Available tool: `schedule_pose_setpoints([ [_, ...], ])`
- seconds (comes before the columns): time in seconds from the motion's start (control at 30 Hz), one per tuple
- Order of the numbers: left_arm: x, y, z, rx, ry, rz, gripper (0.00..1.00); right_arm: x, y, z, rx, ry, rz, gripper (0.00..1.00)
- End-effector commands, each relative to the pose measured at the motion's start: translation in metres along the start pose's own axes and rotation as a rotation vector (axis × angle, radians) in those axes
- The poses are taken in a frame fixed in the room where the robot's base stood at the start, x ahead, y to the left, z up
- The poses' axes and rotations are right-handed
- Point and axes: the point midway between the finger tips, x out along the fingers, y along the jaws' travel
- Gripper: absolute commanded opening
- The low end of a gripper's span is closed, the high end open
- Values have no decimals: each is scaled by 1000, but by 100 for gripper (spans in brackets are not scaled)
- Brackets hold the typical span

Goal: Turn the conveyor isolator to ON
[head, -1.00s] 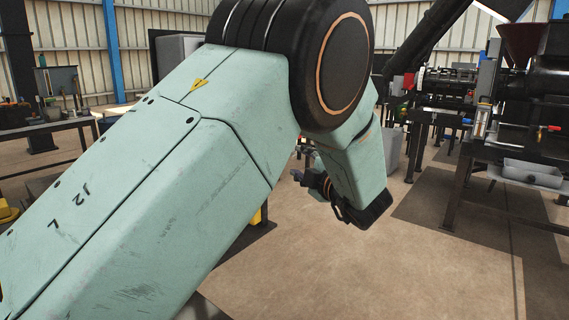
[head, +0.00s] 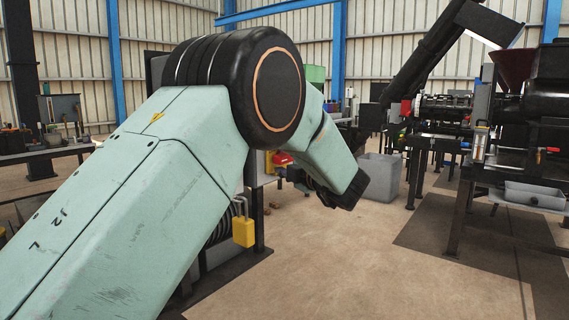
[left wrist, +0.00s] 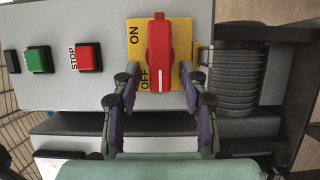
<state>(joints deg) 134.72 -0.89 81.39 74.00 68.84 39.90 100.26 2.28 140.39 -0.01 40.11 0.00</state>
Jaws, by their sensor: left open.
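The conveyor isolator is a red handle (left wrist: 160,50) on a yellow plate (left wrist: 183,30) marked ON and OFF, fixed to a grey panel. The handle stands upright in the left wrist view, with its white line at the lower end beside the word OFF. My left gripper (left wrist: 160,85) is open, with one finger on each side of the handle's lower end. I cannot tell whether either finger touches it. In the head view the red handle (head: 282,158) shows just past my left arm, with my left gripper (head: 297,176) at it, partly hidden. My right gripper is not in view.
A green button (left wrist: 38,60) and a red STOP button (left wrist: 87,56) sit left of the isolator. A yellow padlock (head: 243,232) hangs below my arm in the head view. A grey bin (head: 380,178) stands behind. Open floor lies to the right.

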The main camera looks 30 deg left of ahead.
Motion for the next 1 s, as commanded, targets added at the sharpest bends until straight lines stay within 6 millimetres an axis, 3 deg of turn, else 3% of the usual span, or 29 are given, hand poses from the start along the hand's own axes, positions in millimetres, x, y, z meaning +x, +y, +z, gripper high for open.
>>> schedule_pose_setpoints([
  [0.17, 0, 0, 2, 2, -1, 0, 42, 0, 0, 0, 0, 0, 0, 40],
  [0.67, -1, 0, 2, 1, -2, 0, 0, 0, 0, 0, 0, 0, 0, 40],
  [1.0, -1, 1, 3, 13, -5, -5, 0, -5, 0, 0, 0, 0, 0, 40],
])
